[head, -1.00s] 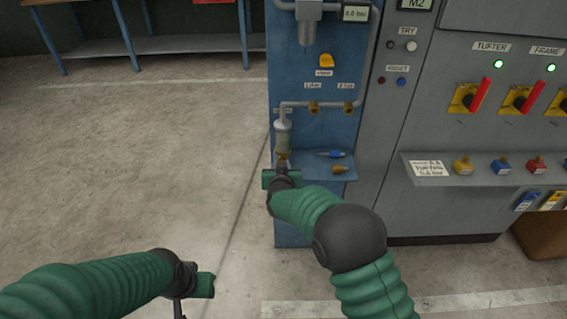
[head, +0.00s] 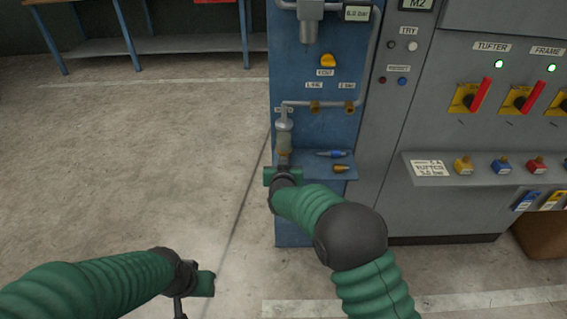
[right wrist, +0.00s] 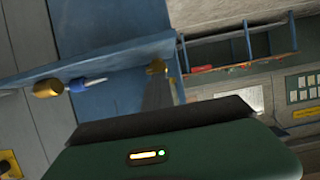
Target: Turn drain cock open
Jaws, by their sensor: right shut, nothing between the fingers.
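The drain cock (head: 284,153) is a small brass piece under the filter bowl (head: 284,138) on the blue panel. My right gripper (head: 284,161) is right below it, pointing up at it, and covers part of it. In the right wrist view the brass piece (right wrist: 157,66) shows at the tip of my grey fingers (right wrist: 157,80). These fingers are shut with nothing between them. Whether they touch the cock, and which way it is turned, I cannot tell. My left gripper (head: 181,307) is low at the left, far from the panel, its fingers mostly out of view.
A small blue shelf (head: 312,173) right of my right gripper carries a blue tool (head: 331,154) and a brass fitting (head: 341,168). A yellow knob (head: 327,60) and brass valves (head: 314,107) are above. A grey cabinet (head: 440,215) stands right. Floor at left is clear.

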